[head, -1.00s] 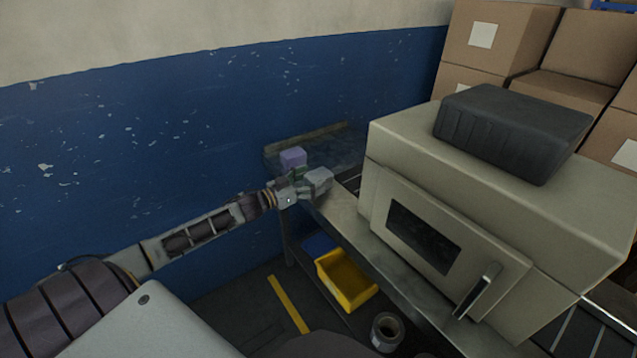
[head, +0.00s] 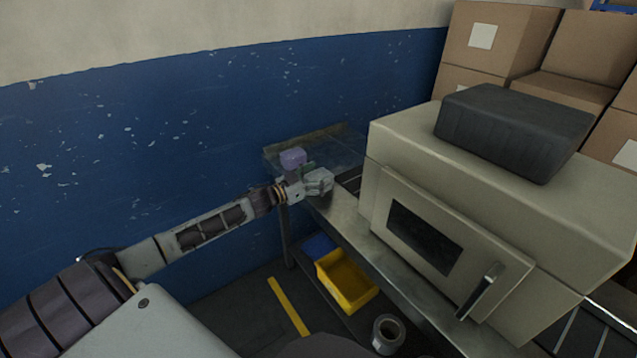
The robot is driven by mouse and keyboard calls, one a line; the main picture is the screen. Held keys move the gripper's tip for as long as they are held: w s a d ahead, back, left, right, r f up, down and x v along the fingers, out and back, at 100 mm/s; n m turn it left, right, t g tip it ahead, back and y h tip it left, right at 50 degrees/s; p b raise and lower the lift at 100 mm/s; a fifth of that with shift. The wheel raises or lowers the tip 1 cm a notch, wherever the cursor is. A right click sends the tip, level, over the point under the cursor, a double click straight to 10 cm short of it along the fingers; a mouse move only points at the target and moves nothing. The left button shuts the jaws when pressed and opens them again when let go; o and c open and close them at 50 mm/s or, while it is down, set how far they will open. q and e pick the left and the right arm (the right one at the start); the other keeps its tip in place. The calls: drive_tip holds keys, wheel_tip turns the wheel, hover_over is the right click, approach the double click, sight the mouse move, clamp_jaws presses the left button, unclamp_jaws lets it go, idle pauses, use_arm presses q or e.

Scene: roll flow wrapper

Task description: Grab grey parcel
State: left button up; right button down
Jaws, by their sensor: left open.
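My left gripper (head: 316,186) reaches in from the left over the near edge of the metal table. Its jaws are open at the small grey parcel (head: 320,175), which is partly hidden by the fingers. I cannot tell whether the fingers touch it. A purple parcel (head: 292,158) stands just behind the gripper on the table (head: 343,215). My right gripper is out of view.
The large beige machine (head: 480,190), with a dark case (head: 515,130) on top, stands close to the right. A yellow bin (head: 347,281) and a tape roll (head: 388,333) lie below. A blue wall (head: 150,150) bounds the left, and cardboard boxes (head: 500,40) are behind.

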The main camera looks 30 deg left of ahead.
sight(319, 176)
use_arm(q)
drive_tip(key=shift+c, duration=0.2)
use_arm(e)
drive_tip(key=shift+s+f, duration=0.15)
use_arm(q)
drive_tip(key=c, duration=1.2)
drive_tip(key=shift+r, duration=0.1)
